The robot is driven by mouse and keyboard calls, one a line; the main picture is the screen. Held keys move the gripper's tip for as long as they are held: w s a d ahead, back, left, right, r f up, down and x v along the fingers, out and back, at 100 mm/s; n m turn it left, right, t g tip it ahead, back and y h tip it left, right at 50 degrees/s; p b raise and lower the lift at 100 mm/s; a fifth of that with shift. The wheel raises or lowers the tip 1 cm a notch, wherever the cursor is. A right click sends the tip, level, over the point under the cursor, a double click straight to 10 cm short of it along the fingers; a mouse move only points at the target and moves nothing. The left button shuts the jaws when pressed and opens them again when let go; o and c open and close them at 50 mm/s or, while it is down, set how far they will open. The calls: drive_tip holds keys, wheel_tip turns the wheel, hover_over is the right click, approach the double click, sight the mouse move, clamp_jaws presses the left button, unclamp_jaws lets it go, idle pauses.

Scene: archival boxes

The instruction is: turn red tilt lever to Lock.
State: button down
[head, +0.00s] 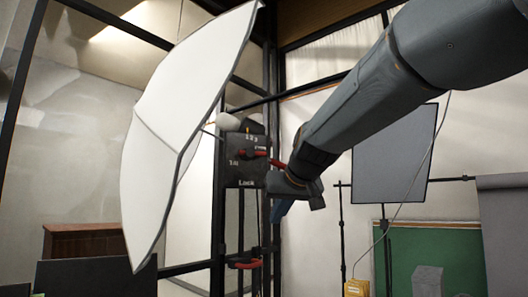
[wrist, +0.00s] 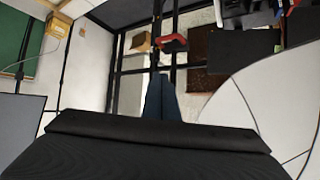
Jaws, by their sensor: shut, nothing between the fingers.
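A dark control box (head: 240,165) hangs on a black stand in the head view, with white marks "1 2 3" above and "Lock" at its lower edge. A red lever (head: 254,153) lies across its face, pointing right and slightly down, away from the Lock mark. My gripper (head: 280,211) is right of and below the lever, its blue fingers pointing down. The fingers are shut and empty; they also show in the wrist view (wrist: 160,90). My arm's end is close to the lever's right end; I cannot tell whether they touch.
A large white umbrella panel (head: 175,130) stands just left of the box. A red clamp handle (head: 243,264) sits lower on the stand. A grey panel (head: 393,155) stands to the right, with a green board (head: 455,250) below. A brown cabinet (head: 85,240) is at lower left.

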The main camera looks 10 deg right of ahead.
drive_tip(key=s+r+t, duration=0.2)
drive_tip(key=r, duration=1.1)
drive_tip(key=s+r+n+t, duration=0.1)
drive_tip(key=s+r+t, duration=0.1)
drive_tip(key=r, duration=1)
drive_tip(key=shift+s+r+t+y+b, duration=0.2)
drive_tip(key=shift+r+t+y+b, duration=0.15)
drive_tip(key=shift+t+b, duration=0.1)
drive_tip(key=shift+w+a, duration=0.1)
drive_tip(key=shift+w, duration=0.05)
drive_tip(key=p, duration=0.4)
approach(252, 154)
drive_tip(key=w+d+r, duration=0.3)
drive_tip(key=w+r, duration=0.1)
drive_tip(key=w, duration=0.1)
drive_tip(key=shift+w+a+f+p, duration=0.25)
drive_tip(key=shift+w+f, duration=0.2)
drive_tip(key=shift+f, duration=0.35)
drive_tip(key=shift+w+a+f+p, duration=0.1)
drive_tip(key=shift+w+f+p, duration=0.1)
drive_tip(key=shift+w+f, duration=0.4)
drive_tip(key=shift+s+f, duration=0.1)
drive_tip(key=shift+f, duration=0.05)
drive_tip(key=shift+f, duration=0.1)
